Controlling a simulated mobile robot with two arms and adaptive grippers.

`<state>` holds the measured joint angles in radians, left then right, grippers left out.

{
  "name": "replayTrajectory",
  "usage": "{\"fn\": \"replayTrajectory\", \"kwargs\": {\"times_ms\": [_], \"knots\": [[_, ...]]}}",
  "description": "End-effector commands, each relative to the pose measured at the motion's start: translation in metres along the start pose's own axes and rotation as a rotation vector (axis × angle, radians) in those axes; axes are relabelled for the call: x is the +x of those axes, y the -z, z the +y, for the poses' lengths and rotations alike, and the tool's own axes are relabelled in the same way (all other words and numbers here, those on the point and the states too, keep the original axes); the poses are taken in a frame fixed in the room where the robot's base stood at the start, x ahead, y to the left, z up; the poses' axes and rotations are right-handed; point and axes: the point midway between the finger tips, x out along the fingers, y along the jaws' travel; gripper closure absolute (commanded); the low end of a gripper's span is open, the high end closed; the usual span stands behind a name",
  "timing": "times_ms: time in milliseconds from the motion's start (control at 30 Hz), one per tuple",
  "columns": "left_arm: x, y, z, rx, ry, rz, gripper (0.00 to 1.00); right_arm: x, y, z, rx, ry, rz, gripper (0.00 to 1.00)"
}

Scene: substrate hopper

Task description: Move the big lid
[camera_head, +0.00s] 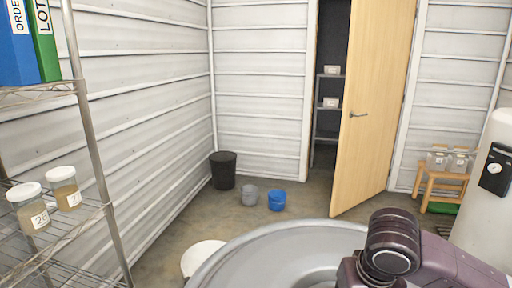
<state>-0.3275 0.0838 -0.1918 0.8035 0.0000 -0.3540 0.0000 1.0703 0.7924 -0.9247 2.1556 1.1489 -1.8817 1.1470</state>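A large round grey lid-like top (265,256) with a raised rim fills the bottom centre of the head view. Its near part is cut off by the lower picture edge. I cannot tell whether it is a loose lid or the top of a container. My dark purple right arm comes in from the lower right and covers the right part of the grey round thing. Its gripper does not show, so I cannot tell whether it touches the lid. My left arm and gripper are out of view.
A wire shelf (60,232) with two white-capped jars (45,200) stands at left. A white round object (199,258) is partly hidden behind the grey rim. A black bin (223,170), grey bucket (249,195) and blue bucket (277,200) stand near an open wooden door (372,100).

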Motion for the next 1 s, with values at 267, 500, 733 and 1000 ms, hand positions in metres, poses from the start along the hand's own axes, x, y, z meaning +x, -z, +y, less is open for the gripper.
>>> {"fn": "replayTrajectory", "kwargs": {"times_ms": [267, 500, 733, 1000], "knots": [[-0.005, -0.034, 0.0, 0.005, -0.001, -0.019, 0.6, -0.032, -0.002, 0.001, -0.017, 0.007, 0.009, 1.0], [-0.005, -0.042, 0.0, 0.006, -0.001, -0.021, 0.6, -0.036, -0.004, 0.001, -0.022, 0.009, 0.007, 1.0], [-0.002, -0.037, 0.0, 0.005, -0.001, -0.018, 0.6, -0.029, -0.004, 0.0, -0.018, 0.008, 0.006, 1.0], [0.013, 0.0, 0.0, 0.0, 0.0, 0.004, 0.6, 0.019, 0.002, -0.001, 0.012, 0.002, 0.004, 1.0]]}}
